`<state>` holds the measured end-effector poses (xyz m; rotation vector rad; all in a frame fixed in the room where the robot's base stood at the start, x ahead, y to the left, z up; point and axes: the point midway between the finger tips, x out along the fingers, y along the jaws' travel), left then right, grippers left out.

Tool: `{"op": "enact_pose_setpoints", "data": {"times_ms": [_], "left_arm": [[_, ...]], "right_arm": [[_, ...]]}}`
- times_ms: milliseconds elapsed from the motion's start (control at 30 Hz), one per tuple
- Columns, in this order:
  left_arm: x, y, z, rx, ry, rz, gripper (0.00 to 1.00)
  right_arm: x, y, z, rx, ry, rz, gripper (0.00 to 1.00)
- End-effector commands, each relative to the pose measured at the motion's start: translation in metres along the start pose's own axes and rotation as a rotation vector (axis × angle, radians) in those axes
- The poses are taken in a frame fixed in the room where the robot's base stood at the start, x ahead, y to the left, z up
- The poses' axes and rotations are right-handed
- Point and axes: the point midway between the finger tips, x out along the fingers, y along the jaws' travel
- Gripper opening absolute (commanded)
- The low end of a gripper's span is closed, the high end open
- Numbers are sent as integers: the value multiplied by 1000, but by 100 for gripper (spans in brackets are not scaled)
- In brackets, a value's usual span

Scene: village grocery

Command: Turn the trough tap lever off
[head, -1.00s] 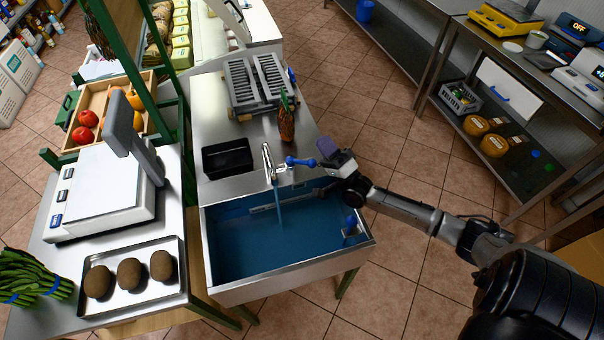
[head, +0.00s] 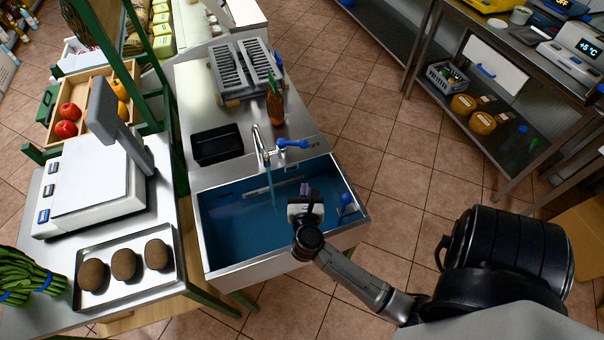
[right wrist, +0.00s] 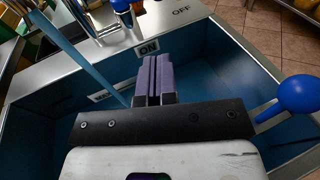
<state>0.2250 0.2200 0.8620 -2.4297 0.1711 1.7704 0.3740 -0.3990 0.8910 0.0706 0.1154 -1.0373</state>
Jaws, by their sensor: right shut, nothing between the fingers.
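The trough tap (head: 262,147) stands on the steel deck behind the basin. Its blue lever (head: 293,144) reaches to the right of the spout in the head view, and part of it shows at the top of the right wrist view (right wrist: 122,7). A stream of water (head: 271,186) runs from the spout into the trough (head: 222,268). An ON label (right wrist: 148,48) is on the rim and an OFF label (right wrist: 181,10) is farther right. My right gripper (head: 305,193) is shut and empty over the basin, in front of the lever and apart from it. My left gripper is not in view.
A blue ball knob (right wrist: 298,93) is close to the right gripper, at the trough's right side. A black bin (head: 217,146), an orange-brown bottle (head: 275,103) and a grey rack (head: 240,68) stand on the deck. A scale (head: 95,185) and a tray (head: 133,285) are left.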

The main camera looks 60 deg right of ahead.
Motion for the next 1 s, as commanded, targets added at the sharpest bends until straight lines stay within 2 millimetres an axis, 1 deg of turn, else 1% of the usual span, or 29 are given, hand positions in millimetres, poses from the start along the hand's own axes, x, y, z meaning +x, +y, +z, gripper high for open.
{"op": "enact_pose_setpoints", "data": {"times_ms": [400, 500, 600, 800, 1000], "left_arm": [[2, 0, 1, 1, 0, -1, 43], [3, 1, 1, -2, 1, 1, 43], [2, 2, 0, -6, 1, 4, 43], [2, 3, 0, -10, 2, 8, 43], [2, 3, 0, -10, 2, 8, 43]], "right_arm": [[76, 0, 2, -5, -7, 0, 0], [92, 0, 2, -4, -7, -1, 0], [105, 0, 7, -5, -7, 0, 0], [122, 0, 12, -5, -5, 1, 0], [128, 0, 13, -5, -2, 1, 0]]}}
